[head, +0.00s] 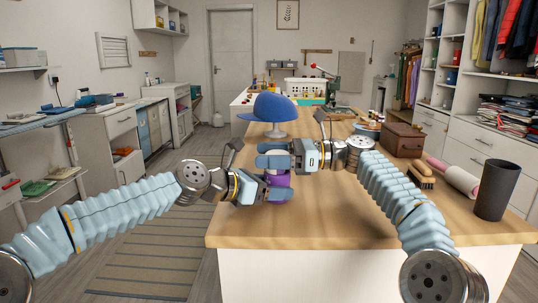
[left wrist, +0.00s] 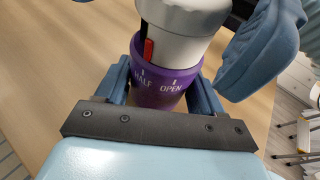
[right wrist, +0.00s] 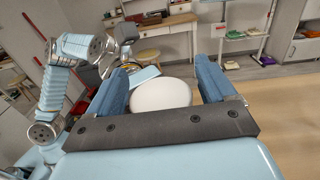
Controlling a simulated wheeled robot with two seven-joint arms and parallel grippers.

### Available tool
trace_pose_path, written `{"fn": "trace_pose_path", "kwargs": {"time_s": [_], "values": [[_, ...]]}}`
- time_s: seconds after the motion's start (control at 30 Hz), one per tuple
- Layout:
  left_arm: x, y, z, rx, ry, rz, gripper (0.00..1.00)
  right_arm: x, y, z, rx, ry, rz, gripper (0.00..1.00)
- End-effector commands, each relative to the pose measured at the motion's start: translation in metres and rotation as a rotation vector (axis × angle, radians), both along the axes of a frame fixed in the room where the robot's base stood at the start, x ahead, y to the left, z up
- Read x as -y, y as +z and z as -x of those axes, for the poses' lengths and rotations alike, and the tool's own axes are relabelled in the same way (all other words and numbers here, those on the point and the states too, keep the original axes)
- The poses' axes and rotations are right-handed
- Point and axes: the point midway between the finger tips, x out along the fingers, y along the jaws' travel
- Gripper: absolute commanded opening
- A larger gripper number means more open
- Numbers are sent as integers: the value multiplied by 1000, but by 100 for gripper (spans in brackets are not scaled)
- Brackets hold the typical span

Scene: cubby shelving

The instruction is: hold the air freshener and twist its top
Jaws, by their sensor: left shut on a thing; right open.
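The air freshener has a purple base (left wrist: 160,88) marked HALF and OPEN and a white top (left wrist: 183,22) with a red pointer (left wrist: 149,50). The pointer sits above the base's marks, closer to HALF. My left gripper (head: 277,188) is shut on the purple base, which also shows in the head view (head: 280,180), over the table. My right gripper (head: 275,156) is open just above. In the right wrist view the round white top (right wrist: 160,95) lies between its two fingers, with gaps beside it. In the head view the grippers hide most of the top.
The wooden table (head: 340,215) has clear room at its front. A blue cap (head: 272,107) on a stand is behind the grippers. A brown box (head: 402,139), a brush (head: 420,174), a pink and white roll (head: 455,177) and a dark cup (head: 497,190) stand at the right.

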Motion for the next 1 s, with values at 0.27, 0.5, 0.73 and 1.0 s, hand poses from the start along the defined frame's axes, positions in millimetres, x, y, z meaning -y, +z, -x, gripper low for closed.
{"fn": "trace_pose_path", "kwargs": {"time_s": [0.27,0.5,0.73,1.0], "values": [[-1,0,-1,1,2,0,51,39,-1,-2,-1,-4,0,84],[-1,0,-1,1,2,0,51,93,0,-3,1,-4,-1,84],[-1,0,-1,1,2,0,51,118,0,-3,1,-1,-1,84],[-1,1,-1,1,2,0,51,120,0,-3,0,1,0,84]]}}
